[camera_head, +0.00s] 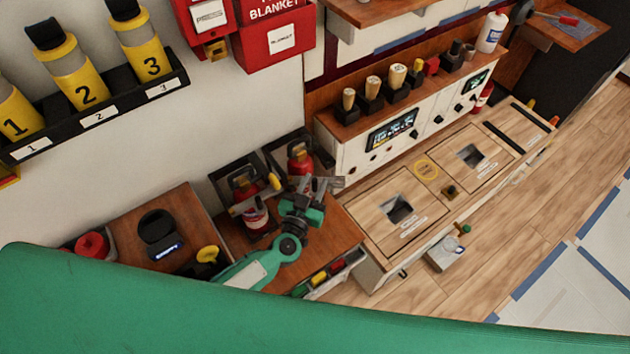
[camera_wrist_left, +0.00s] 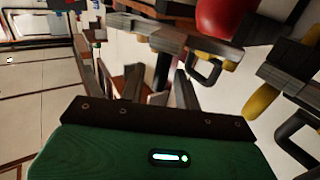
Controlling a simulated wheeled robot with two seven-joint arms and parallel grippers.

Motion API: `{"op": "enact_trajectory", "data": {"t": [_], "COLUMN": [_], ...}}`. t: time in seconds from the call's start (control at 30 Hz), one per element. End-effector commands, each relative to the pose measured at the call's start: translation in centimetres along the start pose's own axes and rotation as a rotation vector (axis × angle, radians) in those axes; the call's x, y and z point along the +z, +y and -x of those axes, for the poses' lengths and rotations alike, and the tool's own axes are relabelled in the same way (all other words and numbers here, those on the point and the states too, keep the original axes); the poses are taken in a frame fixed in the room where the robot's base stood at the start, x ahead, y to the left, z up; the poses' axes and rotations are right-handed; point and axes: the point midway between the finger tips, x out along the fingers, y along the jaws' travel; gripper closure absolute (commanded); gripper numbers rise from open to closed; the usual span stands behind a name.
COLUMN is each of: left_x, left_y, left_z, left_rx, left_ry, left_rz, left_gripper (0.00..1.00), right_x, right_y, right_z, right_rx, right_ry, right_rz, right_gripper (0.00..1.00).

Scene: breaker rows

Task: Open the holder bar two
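Two red extinguishers stand in dark wall holders, one on the left (camera_head: 254,214) and one on the right (camera_head: 300,160). A grey bar (camera_head: 250,201) with a yellow end crosses the left one. In the left wrist view, a grey bar (camera_wrist_left: 150,34) with a black loop handle crosses just beyond my fingers, below a red body (camera_wrist_left: 226,18). A second bar (camera_wrist_left: 287,84) is at the right edge. I cannot read which holder is two. My left gripper (camera_head: 328,184) is at the right holder; its fingers (camera_wrist_left: 145,82) look apart with nothing clearly between them. My right gripper is out of view.
A wooden counter (camera_head: 345,222) lies below the left arm, with an open drawer (camera_head: 330,274) at its front. A black round device (camera_head: 158,232) stands to the left. A panel with knobs (camera_head: 400,130) and a workbench stand to the right.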

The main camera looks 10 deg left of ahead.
Motion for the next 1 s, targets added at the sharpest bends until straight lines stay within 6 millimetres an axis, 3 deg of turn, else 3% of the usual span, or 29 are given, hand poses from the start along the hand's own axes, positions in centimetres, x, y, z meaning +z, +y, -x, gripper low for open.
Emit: {"op": "enact_trajectory", "data": {"t": [0.6, 0.8, 1.0], "left_x": [0.2, 0.1, 0.0], "left_y": [0.0, 0.0, 0.0], "left_z": [10.7, 12.4, 12.8], "left_rx": [0.000, 0.000, 0.000], "left_ry": [-0.002, -0.001, 0.001], "left_rz": [-0.001, 0.000, 0.000], "left_gripper": [0.67, 0.67, 0.67], "right_x": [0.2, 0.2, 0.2], "right_y": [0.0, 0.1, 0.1], "right_z": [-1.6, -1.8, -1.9], "right_rx": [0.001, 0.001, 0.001], "right_ry": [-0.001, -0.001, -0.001], "right_rz": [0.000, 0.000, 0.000], "right_gripper": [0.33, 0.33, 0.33]}}
